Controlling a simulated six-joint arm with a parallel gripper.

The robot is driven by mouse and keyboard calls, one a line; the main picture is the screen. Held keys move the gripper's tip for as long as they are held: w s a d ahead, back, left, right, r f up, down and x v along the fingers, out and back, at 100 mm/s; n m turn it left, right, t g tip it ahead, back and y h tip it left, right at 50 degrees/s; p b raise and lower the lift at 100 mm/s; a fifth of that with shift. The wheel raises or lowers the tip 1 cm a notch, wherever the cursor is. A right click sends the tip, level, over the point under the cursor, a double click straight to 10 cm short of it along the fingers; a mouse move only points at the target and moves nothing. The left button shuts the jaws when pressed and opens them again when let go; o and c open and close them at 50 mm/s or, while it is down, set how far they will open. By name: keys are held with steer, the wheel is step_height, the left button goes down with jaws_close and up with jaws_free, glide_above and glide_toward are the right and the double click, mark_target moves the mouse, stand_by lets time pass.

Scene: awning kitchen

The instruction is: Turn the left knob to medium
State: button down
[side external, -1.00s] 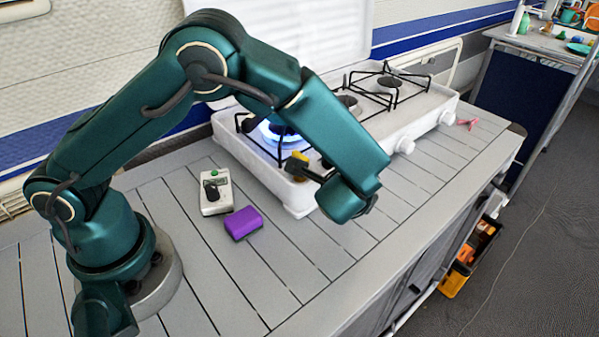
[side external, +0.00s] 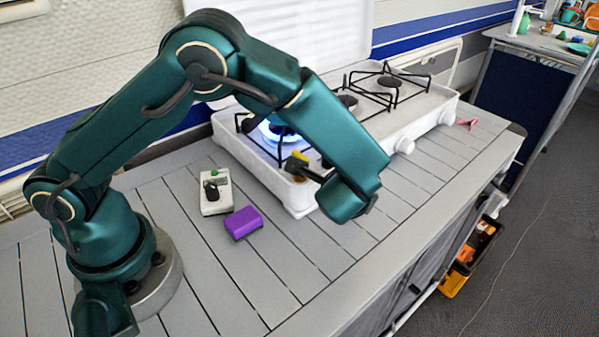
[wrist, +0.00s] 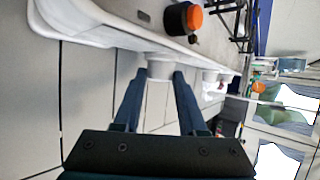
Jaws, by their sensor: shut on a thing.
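The white stove (side external: 265,165) stands on the slatted counter, with a blue flame (side external: 285,133) at its left burner. In the wrist view, my gripper (wrist: 162,78) is shut on the white left knob (wrist: 160,66) at the stove's front. One finger is on each side of the knob. My fingers hide parts of the knob's sides, and I cannot read its setting. In the side view my arm hides this knob and the fingertips.
Two more knobs (side external: 404,145) (side external: 446,117) are along the stove front. A purple sponge (side external: 243,222) and a pale box with a dark knob (side external: 215,192) lie on the counter left of my gripper. A black cylinder with an orange top (wrist: 185,17) is above the held knob in the wrist view.

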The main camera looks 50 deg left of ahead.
stand_by(0.4)
steer(key=c, duration=0.8)
jaws_free()
steer(key=shift+o, duration=0.2)
steer(key=shift+v, duration=2.6)
